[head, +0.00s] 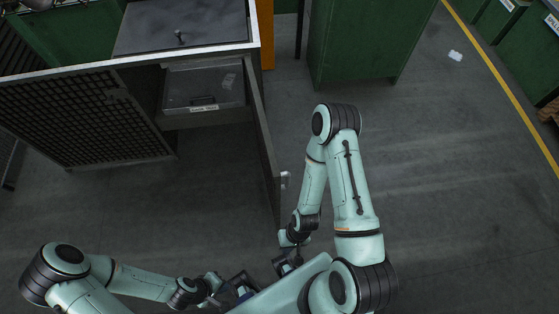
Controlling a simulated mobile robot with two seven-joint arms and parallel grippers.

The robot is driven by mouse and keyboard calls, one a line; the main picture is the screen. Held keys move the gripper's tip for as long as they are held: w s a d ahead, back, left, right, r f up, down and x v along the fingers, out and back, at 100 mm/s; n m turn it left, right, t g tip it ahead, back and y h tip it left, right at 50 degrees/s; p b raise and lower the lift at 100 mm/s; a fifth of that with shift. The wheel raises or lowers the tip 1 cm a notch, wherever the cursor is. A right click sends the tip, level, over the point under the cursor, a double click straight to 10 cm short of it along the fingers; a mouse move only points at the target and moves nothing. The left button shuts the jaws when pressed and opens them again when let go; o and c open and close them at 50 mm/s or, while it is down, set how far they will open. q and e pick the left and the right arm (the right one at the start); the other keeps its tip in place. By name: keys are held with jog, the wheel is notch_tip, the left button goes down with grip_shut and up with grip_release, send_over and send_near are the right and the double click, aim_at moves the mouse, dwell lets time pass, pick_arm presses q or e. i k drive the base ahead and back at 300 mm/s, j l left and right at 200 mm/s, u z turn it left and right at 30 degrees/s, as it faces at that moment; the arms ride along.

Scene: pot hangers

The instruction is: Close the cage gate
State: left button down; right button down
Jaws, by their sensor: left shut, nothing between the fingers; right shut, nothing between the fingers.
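The cage has a dark mesh panel (70,115) with a latch plate, angled out to the left of its front. A second panel, the gate leaf on the right (264,140), stands swung out toward me and shows nearly edge-on. A small metal handle (285,179) is on its outer right side near the free end. The cage front between the two panels is open. My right gripper (288,264) is shut and empty, below the leaf's near end. My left gripper (238,286) is shut and empty, low in the middle. Both are partly hidden by my own body.
Inside the cage is a grey drawer unit (205,85) with a labelled handle. A green cabinet (360,40) stands behind on the right. The floor (460,190) to the right is clear.

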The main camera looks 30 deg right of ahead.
aim_at(271, 156)
jog(key=k+l, duration=0.1)
jog(key=l, duration=0.25)
jog(key=k+l+u, duration=0.1)
jog(key=l, duration=0.25)
jog(key=k+l, duration=0.1)
jog(key=l, duration=0.25)
jog(key=l+u, duration=0.1)
jog(key=l, duration=0.6)
jog(key=i+l+z, duration=0.25)
jog(key=l, duration=0.15)
jog(key=k, duration=0.1)
